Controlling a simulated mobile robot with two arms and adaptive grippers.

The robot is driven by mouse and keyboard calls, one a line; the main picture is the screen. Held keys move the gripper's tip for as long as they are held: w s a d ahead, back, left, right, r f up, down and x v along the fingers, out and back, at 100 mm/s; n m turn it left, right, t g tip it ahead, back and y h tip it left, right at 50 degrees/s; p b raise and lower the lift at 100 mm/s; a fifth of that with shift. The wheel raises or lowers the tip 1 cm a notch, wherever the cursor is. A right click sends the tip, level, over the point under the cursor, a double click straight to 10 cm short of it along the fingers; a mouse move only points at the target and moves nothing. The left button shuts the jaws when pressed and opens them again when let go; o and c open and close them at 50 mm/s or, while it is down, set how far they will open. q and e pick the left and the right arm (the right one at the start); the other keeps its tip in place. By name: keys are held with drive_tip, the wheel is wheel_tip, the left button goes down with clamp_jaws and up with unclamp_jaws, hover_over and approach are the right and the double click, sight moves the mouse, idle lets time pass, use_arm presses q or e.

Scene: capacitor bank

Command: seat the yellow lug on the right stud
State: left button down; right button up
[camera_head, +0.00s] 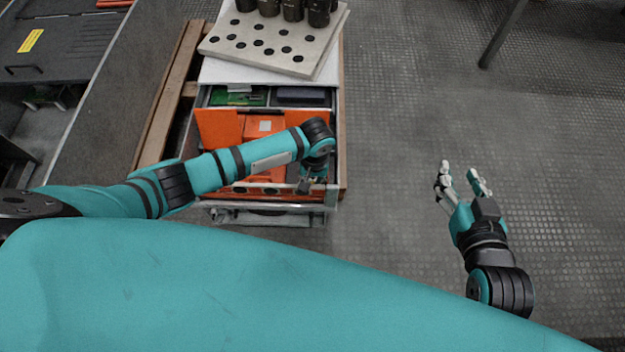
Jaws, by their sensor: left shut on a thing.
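I cannot make out the yellow lug or the right stud in the head view. My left gripper (308,186) points down over the front right part of an open drawer (265,203). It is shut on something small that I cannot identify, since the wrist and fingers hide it. My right gripper (462,172) is open and empty, fingers spread and pointing away from me, over the bare floor to the right of the cabinet.
The cabinet's white top (230,71) carries a pale plate with holes (280,50) and several black cylinders (292,10). Orange parts (222,125) and a green board (240,97) lie in the drawers.

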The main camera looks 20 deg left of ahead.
use_arm(q)
drive_tip(key=shift+f, duration=0.1)
use_arm(e)
drive_tip(key=shift+s+d+f, duration=0.1)
drive_tip(key=shift+s+f, duration=0.15)
drive_tip(key=shift+f, duration=0.15)
idle(0.8)
use_arm(q)
drive_tip(key=c, duration=1.2)
unclamp_jaws()
drive_tip(key=shift+c, duration=0.2)
use_arm(e)
drive_tip(key=shift+w+r, duration=0.1)
drive_tip(key=shift+r, duration=0.05)
use_arm(q)
wheel_tip(320, 180, up, 12)
drive_tip(key=shift+d, duration=0.25)
drive_tip(key=shift+s, duration=0.1)
